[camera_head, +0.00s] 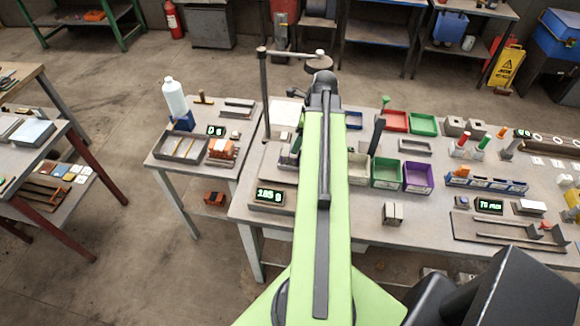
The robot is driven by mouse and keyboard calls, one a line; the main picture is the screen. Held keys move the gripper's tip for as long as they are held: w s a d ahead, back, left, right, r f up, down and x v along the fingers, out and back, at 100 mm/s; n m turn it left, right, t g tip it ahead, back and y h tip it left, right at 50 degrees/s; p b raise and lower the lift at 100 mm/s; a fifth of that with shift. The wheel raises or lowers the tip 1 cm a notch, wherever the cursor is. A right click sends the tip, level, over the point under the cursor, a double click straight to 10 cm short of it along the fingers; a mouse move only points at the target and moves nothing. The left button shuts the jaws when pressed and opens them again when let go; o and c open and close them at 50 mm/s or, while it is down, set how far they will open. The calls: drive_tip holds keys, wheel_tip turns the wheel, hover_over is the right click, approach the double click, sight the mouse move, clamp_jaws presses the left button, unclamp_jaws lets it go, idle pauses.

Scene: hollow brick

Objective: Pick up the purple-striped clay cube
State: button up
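I cannot make out a purple stripe on any cube for certain. A small pale grey block with a dark stripe (393,214) sits on the front of the main workbench (350,226); its stripe colour is too small to tell. An orange clay-coloured block (222,149) sits on the smaller left table (172,152), beside a display. My green arm reaches forward over the workbench and hides part of it. The dark end of my arm, with my gripper (321,82), is above the back of the bench, well away from both blocks. Its fingers are not clear.
Green (388,184) and purple (418,192) bins stand mid-bench, right of my arm. A display (269,196) reading about 185 g stands left of it. A thin post (265,95) rises by the bench's back left. Bare bench surrounds the pale block.

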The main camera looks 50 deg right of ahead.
drive_tip(key=shift+x, duration=1)
drive_tip(key=b+x, duration=0.5)
drive_tip(key=shift+a+f, duration=0.1)
drive_tip(key=shift+f, duration=0.05)
drive_tip(key=shift+r, duration=0.2)
clamp_jaws()
drive_tip(key=p+v, duration=0.5)
drive_tip(key=shift+w+a+r, duration=0.15)
drive_tip(key=shift+r, duration=0.15)
drive_tip(key=s+d+r+p, duration=0.5)
drive_tip(key=s, duration=0.4)
drive_tip(key=shift+d+r+p, duration=0.2)
drive_tip(key=shift+d+p, duration=0.05)
drive_tip(key=shift+p, duration=0.1)
